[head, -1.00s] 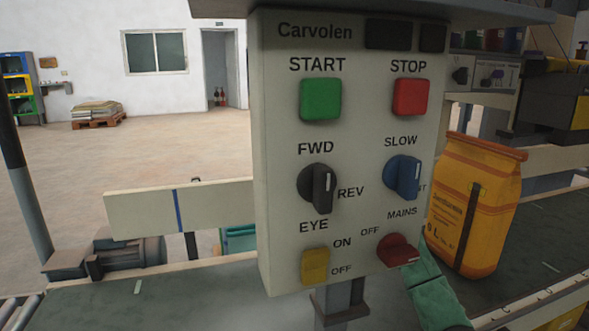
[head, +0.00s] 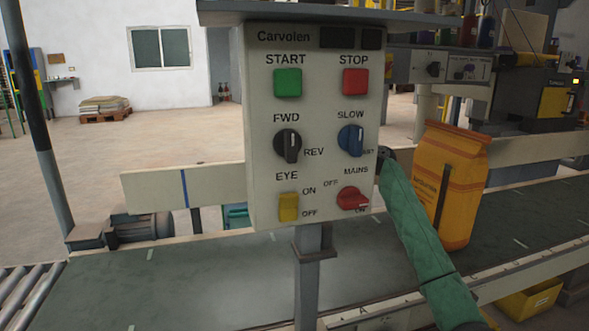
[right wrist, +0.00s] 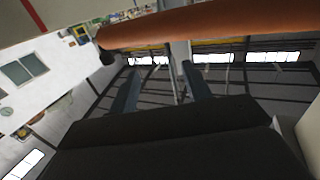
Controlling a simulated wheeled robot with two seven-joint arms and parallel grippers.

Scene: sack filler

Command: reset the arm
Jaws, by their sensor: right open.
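My right arm, in a green sleeve (head: 420,235), comes up from the lower right in the head view. Its dark wrist end is at the right edge of the control panel (head: 265,150), and the gripper is hidden there. In the right wrist view my right gripper (right wrist: 160,68) has its two dark fingers apart, with nothing between them. A broad orange-brown shape (right wrist: 220,30) crosses the top of that view beyond the fingertips; I cannot tell what it is. My left gripper is not in view.
The panel stands on a grey post (head: 308,275) before the conveyor belt (head: 190,275). It carries a green START button (head: 288,82), a red STOP button (head: 355,82) and a red MAINS knob (head: 353,199). An orange sack (head: 455,185) stands upright on the belt, right of my sleeve.

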